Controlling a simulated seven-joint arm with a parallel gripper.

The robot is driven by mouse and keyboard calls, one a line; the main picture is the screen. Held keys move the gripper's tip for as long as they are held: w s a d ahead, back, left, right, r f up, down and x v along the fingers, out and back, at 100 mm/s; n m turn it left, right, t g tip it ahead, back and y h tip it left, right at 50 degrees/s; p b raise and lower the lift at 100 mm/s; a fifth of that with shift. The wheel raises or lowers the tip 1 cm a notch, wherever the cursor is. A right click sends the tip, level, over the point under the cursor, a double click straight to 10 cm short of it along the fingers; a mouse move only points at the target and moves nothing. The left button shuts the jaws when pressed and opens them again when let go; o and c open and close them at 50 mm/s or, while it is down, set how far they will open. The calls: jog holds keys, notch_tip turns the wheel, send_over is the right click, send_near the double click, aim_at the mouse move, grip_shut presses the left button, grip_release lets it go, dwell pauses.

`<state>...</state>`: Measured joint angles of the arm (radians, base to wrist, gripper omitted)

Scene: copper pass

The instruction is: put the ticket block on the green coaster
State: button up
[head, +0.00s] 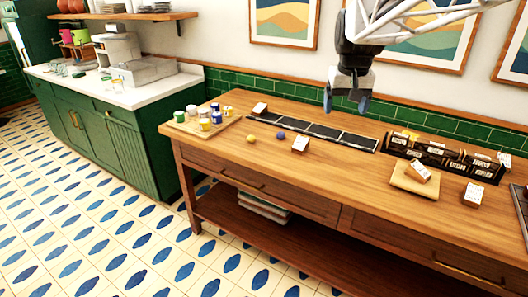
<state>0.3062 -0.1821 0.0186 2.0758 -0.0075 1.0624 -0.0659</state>
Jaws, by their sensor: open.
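My gripper (346,105) hangs in the air above the back half of the wooden table, open and empty, fingers pointing down. Several small white blocks with dark print are in view, and I cannot tell which is the ticket block. One white block (300,144) lies on the table below and left of my gripper. Another (260,108) is at the back left, by the dark strip. A third (418,171) rests tilted on a small wooden board (401,183); another (474,194) lies to its right. I cannot make out a green coaster.
A dark sectioned strip (325,132) and a black rack of labelled items (440,152) line the table's back. A tray (181,122) of small jars stands at left. A yellow ball (250,138) and a purple ball (281,134) lie nearby. The table's front middle is clear.

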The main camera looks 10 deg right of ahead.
jog(key=s+a+f+n, duration=0.1)
jog(key=s+a+f, duration=0.5)
jog(key=s, duration=0.6)
jog(key=s+a+f+n, duration=0.1)
jog(key=s+a+f, duration=0.5)
jog(key=s+a, duration=0.4)
jog(key=shift+s+a+n+t, duration=0.3)
jog(key=shift+s+a+t, duration=0.1)
jog(key=shift+s, duration=0.8)
